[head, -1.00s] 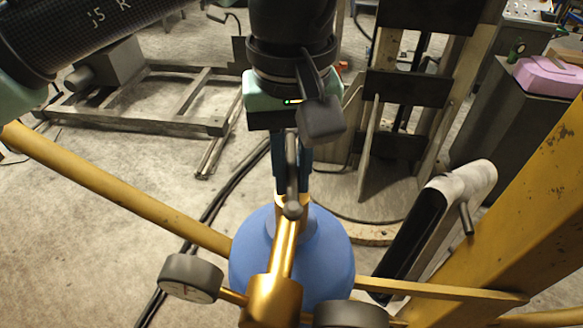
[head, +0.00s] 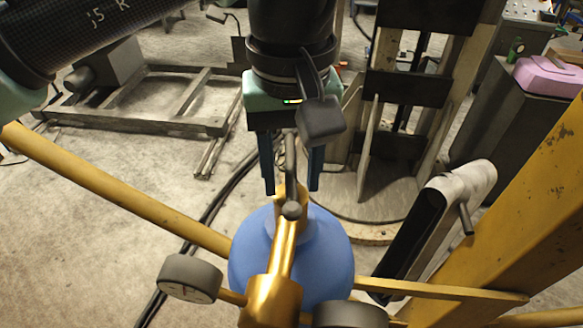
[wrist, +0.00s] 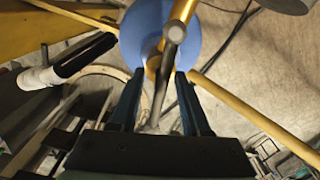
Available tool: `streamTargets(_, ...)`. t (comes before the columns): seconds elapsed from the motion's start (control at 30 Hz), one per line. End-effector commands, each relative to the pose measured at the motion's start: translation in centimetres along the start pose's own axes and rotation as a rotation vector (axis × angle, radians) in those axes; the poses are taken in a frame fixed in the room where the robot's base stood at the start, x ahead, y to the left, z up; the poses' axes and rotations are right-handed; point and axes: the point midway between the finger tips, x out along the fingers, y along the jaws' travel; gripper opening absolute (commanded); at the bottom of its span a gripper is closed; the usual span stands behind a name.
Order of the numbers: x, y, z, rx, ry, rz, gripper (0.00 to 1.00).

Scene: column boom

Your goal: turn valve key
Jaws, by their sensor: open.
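The valve key (head: 291,162) is a thin grey bar with a rounded end, on the brass valve (head: 285,245) of a blue gas cylinder (head: 330,258). In the wrist view the key (wrist: 163,75) runs from the valve down between my fingers. My gripper (head: 291,190) is open above the valve, with one dark blue finger on each side of the key. In the wrist view my gripper (wrist: 160,76) shows gaps between both fingers and the key. The cylinder's lower part is hidden by the valve and gauges.
Two round gauges, left (head: 190,278) and right (head: 350,314), flank the valve. A yellow rail (head: 115,185) and a thick yellow post (head: 530,190) stand close by. A white and black handle-like part (head: 435,220) is at right. Black cables lie on the floor.

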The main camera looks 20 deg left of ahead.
Motion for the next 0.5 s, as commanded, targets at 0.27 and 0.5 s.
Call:
streamTargets(0.27, -1.1, 0.0, 0.0, 0.0, -0.001, 0.0, 0.47)
streamTargets(0.5, -4.7, 0.1, 0.0, 0.001, -0.001, 0.001, 0.47)
